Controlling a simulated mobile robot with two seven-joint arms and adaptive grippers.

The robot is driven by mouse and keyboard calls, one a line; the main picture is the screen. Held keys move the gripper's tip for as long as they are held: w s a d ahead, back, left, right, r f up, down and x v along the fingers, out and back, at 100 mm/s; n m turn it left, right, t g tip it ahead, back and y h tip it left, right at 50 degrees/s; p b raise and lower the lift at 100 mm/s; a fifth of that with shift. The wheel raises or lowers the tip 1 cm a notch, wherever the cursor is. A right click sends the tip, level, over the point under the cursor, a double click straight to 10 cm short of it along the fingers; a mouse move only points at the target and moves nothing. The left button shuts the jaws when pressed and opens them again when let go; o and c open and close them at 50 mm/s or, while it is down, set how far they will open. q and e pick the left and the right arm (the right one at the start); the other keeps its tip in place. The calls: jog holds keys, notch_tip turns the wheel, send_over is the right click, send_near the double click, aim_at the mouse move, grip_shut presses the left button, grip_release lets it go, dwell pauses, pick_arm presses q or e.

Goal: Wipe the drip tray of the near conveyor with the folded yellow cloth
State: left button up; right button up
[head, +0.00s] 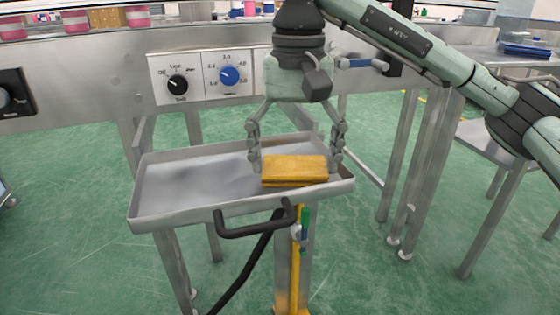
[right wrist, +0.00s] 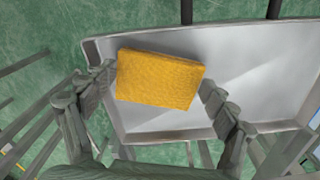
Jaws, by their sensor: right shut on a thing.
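The folded yellow cloth (head: 295,170) is at the right end of the drip tray (head: 190,210), a shallow grey metal tray with a raised rim and a black front handle. My right gripper (head: 297,165) points down and is shut on the cloth, one finger at each side. In the right wrist view the cloth (right wrist: 158,80) lies between the two fingertips (right wrist: 160,84), over one end of the tray (right wrist: 240,75). I cannot tell whether the cloth touches the tray floor. My left gripper is not in view.
The conveyor's side panel with a black knob (head: 177,85) and a blue knob (head: 229,76) stands behind the tray. Pink-banded containers (head: 75,21) stand on the conveyor above. A metal side table (head: 500,140) is at the right. The tray's left part is clear.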

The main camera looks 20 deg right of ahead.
aim_at(276, 172)
jog(key=shift+d+r, duration=0.1)
jog(key=shift+d, duration=0.15)
jog(key=shift+s+a+f, duration=0.1)
jog(key=shift+a+f, duration=0.05)
jog(key=shift+a, duration=1.65)
jog(key=shift+s+a+f, duration=0.1)
jog(key=shift+a, duration=1.65)
jog(key=shift+a+r+p, duration=0.15)
jog(key=shift+a+p, duration=0.2)
jog(key=shift+a, duration=1.4)
jog(key=shift+a+r+p, duration=0.1)
jog(key=shift+a+p, duration=0.25)
jog(key=shift+a, duration=1.35)
jog(key=shift+s+a, duration=0.1)
jog(key=shift+a, duration=1.65)
jog(key=shift+d+f+b, duration=0.2)
jog(key=shift+d+b, duration=0.25)
jog(key=shift+d, duration=1.05)
jog(key=shift+w+d+b, duration=0.2)
jog(key=shift+d+b, duration=0.8)
jog(key=shift+d, duration=3.7)
jog(key=shift+d+r, duration=0.15)
jog(key=shift+d, duration=0.65)
jog(key=shift+d+f, duration=0.2)
jog(key=shift+d, duration=1.5)
